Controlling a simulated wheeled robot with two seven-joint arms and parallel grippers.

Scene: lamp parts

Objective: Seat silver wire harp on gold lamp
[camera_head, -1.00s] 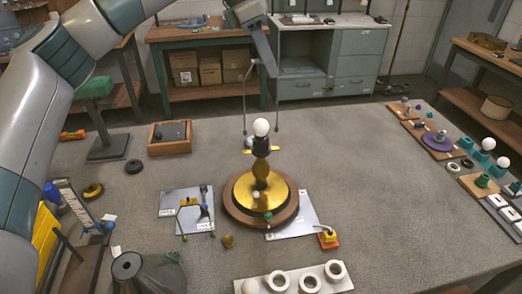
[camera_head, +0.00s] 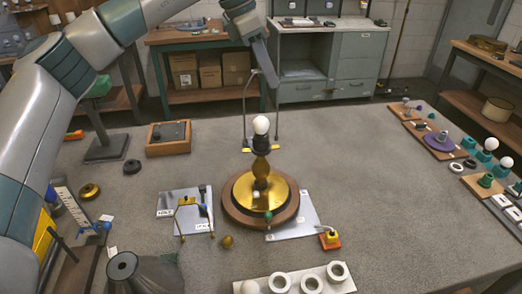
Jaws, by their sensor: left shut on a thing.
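The gold lamp (camera_head: 261,169) stands upright on a round wooden turntable (camera_head: 231,208) in the middle of the table, with a white bulb (camera_head: 261,125) in its dark socket. My left gripper (camera_head: 257,70) comes in from the upper left and is shut on the top of the silver wire harp (camera_head: 244,97). The harp hangs upright, its two legs reaching down on either side of the bulb in the picture. Its lower ends appear near socket height; whether they touch the lamp or hang behind it I cannot tell. My right gripper is not in view.
Metal plates (camera_head: 294,219) with small parts lie left and right of the turntable. A tray with white rings (camera_head: 311,282) is at the front. A wooden box (camera_head: 169,138) stands at the left, and boards of bulbs and parts line the right edge. The table's right middle is clear.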

